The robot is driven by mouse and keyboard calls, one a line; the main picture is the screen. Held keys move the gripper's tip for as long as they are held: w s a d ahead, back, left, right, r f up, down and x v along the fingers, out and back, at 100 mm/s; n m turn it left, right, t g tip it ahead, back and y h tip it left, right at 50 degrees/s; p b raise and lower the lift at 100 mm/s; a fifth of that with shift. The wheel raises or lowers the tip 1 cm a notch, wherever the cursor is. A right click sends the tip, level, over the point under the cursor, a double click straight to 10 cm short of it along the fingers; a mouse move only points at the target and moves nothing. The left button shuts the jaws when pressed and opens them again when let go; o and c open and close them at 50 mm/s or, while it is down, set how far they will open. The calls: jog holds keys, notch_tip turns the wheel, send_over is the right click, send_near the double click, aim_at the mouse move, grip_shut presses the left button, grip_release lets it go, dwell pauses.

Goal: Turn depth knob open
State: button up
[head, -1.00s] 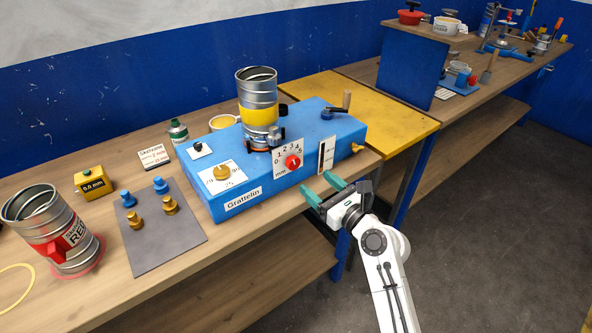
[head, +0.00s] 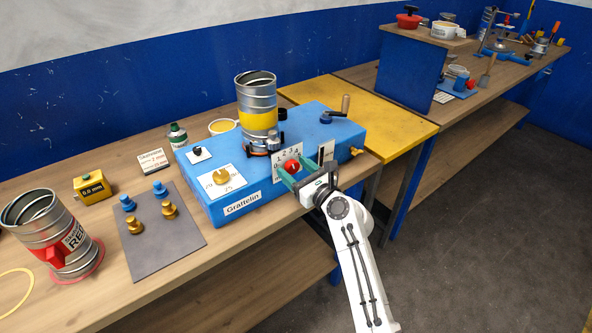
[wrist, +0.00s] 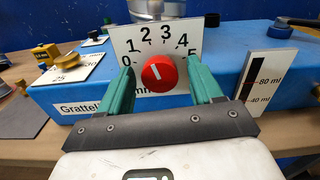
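The depth knob (head: 291,166) is a red round knob on a white dial plate (wrist: 117,43) marked 0 to 5 and mm, on the front of the blue Grattelin box (head: 203,201). It also shows in the wrist view (wrist: 159,72), with a white line tilted slightly left of upright. My gripper (head: 293,172) is open in front of the dial. In the wrist view its green fingers (wrist: 158,82) stand on either side of the knob, with a visible gap on the left. Whether the right finger touches the knob I cannot tell.
A steel duct with a yellow band (head: 257,115) stands on the box. A brass knob (head: 221,176) sits to the left and a black-and-white ml scale (wrist: 265,80) to the right. A grey mat (head: 155,245) holds blue and brass pieces. Floor at right is clear.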

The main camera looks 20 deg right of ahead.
jog(key=c, duration=1)
jog(key=shift+o, duration=0.2)
